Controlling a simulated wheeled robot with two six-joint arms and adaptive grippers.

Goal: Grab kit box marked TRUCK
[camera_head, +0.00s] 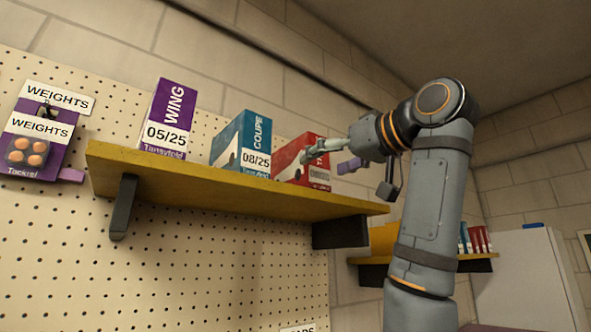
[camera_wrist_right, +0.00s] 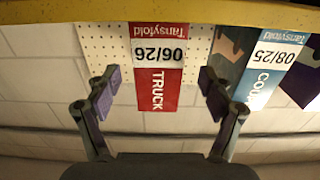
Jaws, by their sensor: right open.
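The red TRUCK kit box (camera_head: 288,164) stands at the right end of the yellow shelf (camera_head: 230,190). In the head view my right gripper (camera_head: 333,158) overlaps it and hides part of its label. In the right wrist view the TRUCK box (camera_wrist_right: 158,97) appears upside down, with its 06/26 label facing me. My right gripper (camera_wrist_right: 160,84) is open there, one purple-padded finger on each side of the box, with visible gaps. Whether the pads reach beside the box or stay in front of it I cannot tell. My left gripper is not in view.
The blue COUPE box (camera_head: 242,144) stands close beside the TRUCK box, and the purple WING box (camera_head: 167,120) farther left. WEIGHTS packs (camera_head: 38,135) hang on the pegboard (camera_head: 60,250). A second shelf (camera_head: 375,272) and a white cabinet (camera_head: 520,280) are at the right.

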